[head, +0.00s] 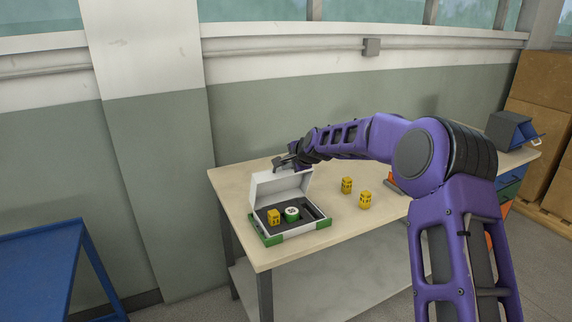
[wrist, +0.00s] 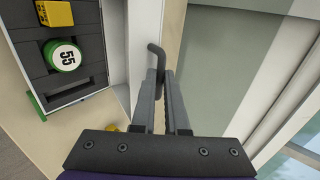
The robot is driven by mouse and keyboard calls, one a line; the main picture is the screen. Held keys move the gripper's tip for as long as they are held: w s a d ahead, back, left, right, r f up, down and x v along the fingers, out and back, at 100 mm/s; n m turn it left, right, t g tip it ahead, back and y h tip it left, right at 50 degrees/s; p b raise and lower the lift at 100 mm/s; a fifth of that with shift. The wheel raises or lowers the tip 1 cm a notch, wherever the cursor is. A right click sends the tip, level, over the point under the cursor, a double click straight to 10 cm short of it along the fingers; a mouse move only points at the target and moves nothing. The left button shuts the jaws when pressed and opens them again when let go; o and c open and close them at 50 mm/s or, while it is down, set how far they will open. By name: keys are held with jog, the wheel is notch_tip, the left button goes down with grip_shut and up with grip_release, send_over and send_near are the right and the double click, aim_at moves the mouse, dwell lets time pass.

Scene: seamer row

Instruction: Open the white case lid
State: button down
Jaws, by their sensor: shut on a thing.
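The white case (head: 290,226) with green corners sits at the left end of the table, its lid (head: 281,184) standing up along the back edge. A yellow block (head: 273,217) and a green and white round piece (head: 291,214) marked 55 lie in its dark insert, which has an empty slot beside them. My gripper (head: 286,162) is at the top edge of the lid. In the wrist view my gripper (wrist: 163,90) is shut on a dark bent handle (wrist: 157,54) next to the white lid (wrist: 145,45).
Two yellow blocks, one (head: 347,185) behind the other (head: 365,200), stand on the table (head: 335,232) right of the case. A blue stand (head: 50,262) is at left, and the wall is close behind.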

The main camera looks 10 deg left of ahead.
jog(key=shift+r, duration=0.1)
jog(key=c, duration=0.9)
grip_release()
jog(key=b+v, duration=0.1)
jog(key=v, duration=1.6)
jog(key=shift+s+d+r+b, duration=0.1)
jog(key=shift+b, duration=0.2)
